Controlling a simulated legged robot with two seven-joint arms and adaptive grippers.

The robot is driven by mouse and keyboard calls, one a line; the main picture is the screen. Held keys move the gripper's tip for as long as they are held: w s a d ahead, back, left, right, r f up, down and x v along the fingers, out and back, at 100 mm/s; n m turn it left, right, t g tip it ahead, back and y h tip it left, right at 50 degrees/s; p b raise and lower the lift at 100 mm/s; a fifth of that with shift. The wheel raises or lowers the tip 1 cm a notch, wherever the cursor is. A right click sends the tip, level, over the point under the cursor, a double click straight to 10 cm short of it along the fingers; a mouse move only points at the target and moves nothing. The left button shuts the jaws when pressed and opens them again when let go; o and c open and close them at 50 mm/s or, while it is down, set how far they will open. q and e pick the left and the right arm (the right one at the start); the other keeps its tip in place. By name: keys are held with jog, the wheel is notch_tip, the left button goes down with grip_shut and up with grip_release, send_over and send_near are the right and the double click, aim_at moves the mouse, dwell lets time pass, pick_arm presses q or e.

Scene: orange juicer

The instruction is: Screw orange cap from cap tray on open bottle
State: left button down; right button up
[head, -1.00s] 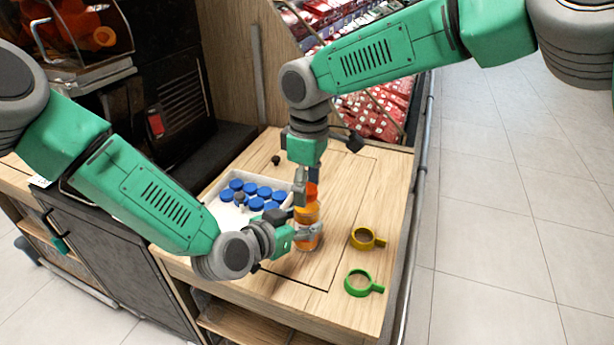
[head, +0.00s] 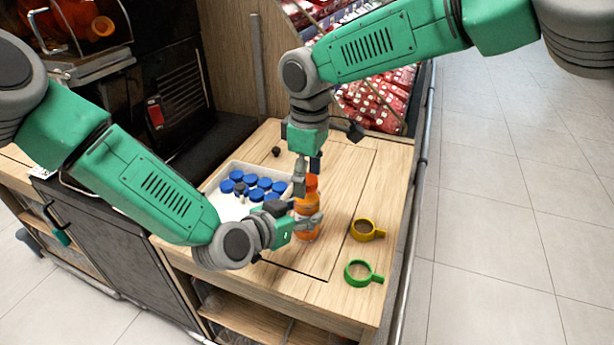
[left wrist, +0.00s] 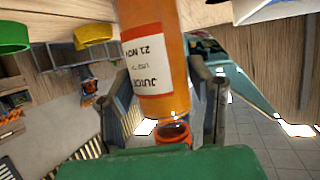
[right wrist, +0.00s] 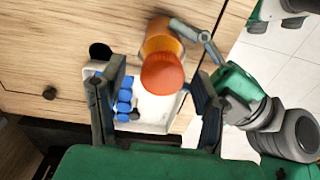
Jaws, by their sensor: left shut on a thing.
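An orange juice bottle (head: 308,207) stands upright on the wooden counter. My left gripper (head: 309,222) is shut around its body. In the left wrist view the bottle (left wrist: 158,60), with a white label, appears upside down between the two fingers. A red-orange cap (right wrist: 162,73) shows at the bottle's top in the right wrist view; how firmly it sits is unclear. My right gripper (right wrist: 158,85) is above it, its fingers spread on both sides with visible gaps. The white cap tray (head: 222,212) holds several blue caps (head: 257,183) and is partly hidden by my left arm.
A yellow ring with a handle (head: 367,230) and a green one (head: 363,273) lie on the counter to the right of the bottle. A small dark knob (head: 276,151) is behind the tray. The counter's right part is otherwise clear.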

jog(key=shift+r, duration=0.1)
notch_tip(320, 180, up, 12)
jog(key=shift+w, duration=0.15)
dwell(0.3)
pick_arm(q)
jog(key=c, duration=0.7)
grip_release()
jog(key=shift+a, duration=0.1)
jog(key=v, duration=1.2)
jog(key=shift+f, duration=0.1)
pick_arm(e)
jog(key=shift+f, duration=0.2)
